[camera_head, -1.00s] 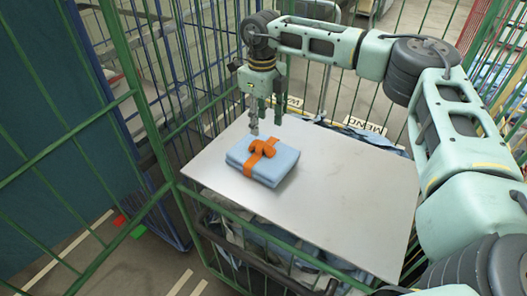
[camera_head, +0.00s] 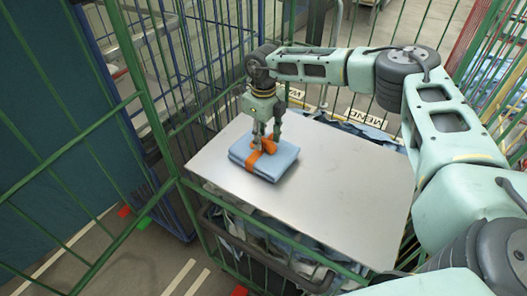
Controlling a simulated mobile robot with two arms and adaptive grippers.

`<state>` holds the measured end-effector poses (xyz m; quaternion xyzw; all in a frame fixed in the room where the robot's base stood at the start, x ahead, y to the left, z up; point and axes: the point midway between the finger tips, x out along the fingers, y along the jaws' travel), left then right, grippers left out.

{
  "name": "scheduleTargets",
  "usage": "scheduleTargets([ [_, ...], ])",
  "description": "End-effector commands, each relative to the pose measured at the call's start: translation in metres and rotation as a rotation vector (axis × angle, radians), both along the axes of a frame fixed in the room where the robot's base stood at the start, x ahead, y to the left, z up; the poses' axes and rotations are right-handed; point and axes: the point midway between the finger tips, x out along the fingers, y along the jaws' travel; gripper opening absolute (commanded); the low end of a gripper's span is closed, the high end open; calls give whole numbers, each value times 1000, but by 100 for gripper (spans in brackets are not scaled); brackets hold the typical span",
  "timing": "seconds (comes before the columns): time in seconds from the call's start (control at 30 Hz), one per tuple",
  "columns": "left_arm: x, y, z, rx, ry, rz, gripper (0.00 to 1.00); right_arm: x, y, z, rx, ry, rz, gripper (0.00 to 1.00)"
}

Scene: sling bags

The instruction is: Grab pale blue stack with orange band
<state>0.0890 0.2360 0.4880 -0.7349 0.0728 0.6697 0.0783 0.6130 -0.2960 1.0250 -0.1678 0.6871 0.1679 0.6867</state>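The pale blue stack (camera_head: 280,163) lies flat on a grey board, toward its left side. An orange band (camera_head: 251,161) runs around it, with an orange knot (camera_head: 268,146) on top. My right gripper (camera_head: 265,145) points down at the knot from above, its fingertips at the knot's level. The fingers look spread to either side of the knot, but whether they touch it is hard to tell. My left gripper is not in the view.
The grey board (camera_head: 345,196) lies across a green wire cage (camera_head: 187,192) with crumpled cloth below it. The board is bare to the right of the stack. Cage bars rise at the left and back. A label (camera_head: 372,119) shows at the back edge.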

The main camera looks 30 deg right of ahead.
Motion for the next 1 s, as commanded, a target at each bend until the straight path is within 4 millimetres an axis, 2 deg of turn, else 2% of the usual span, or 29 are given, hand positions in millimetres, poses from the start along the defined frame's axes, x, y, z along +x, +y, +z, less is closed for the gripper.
scheduleTargets([
  [0.03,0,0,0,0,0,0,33,0,0,0,0,0,0,29],
  [0.37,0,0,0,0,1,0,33,0,0,1,0,0,0,0],
  [1.0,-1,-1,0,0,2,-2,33,1,0,2,2,-4,-1,0],
])
